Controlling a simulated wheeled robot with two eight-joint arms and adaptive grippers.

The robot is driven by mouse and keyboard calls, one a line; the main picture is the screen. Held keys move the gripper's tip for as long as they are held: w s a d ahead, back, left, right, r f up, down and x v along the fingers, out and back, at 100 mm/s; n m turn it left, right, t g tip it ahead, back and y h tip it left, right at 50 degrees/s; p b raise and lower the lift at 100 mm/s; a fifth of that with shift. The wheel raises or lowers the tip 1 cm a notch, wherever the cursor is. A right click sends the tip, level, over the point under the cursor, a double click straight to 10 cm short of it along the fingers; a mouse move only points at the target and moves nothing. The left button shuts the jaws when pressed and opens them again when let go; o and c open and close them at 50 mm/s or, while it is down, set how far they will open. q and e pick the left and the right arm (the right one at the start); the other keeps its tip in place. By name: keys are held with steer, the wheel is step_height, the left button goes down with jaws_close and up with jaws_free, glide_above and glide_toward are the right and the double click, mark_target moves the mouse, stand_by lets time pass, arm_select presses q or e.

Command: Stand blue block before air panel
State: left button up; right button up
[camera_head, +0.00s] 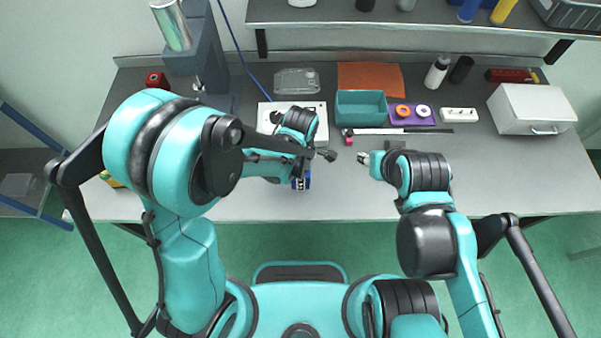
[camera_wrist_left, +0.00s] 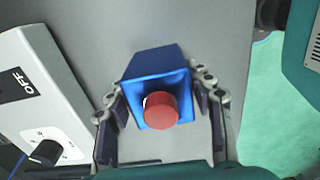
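The blue block (camera_wrist_left: 155,66) has a red round knob on it and sits between the two fingers of my left gripper (camera_wrist_left: 160,103) in the left wrist view. The finger pads appear to press on its two sides. In the head view the block (camera_head: 301,183) shows partly under my left gripper, near the table's front edge. The white air panel (camera_wrist_left: 38,95) has an OFF label and a black knob and lies left of the block in the wrist view. In the head view the panel (camera_head: 317,108) is partly hidden by my left arm. My right gripper (camera_head: 363,158) is over the table, away from the block.
A teal bin (camera_head: 375,107), a purple tray (camera_head: 418,122) with tape rolls, a white power strip (camera_head: 459,114) and a white case (camera_head: 532,108) stand along the back. The table's front right is clear.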

arm_select(q)
steer(key=shift+o, duration=0.6)
steer(key=shift+r, duration=0.25)
step_height(320, 180, up, 12)
steer(key=p, duration=0.3)
steer(key=shift+p, duration=0.3)
steer(key=s+a+r+m+t, duration=0.2)
steer(key=a+r+m+t, duration=0.1)
steer(key=a+m, duration=0.6)
steer(key=s+a+r+m+t, duration=0.3)
steer(key=a+r+m, duration=0.3)
steer(key=a+m, duration=0.3)
steer(key=shift+s+a+r+t, duration=0.15)
steer(key=shift+a+r+t, duration=0.15)
steer(key=shift+t, duration=0.3)
steer(key=shift+d+f, duration=0.1)
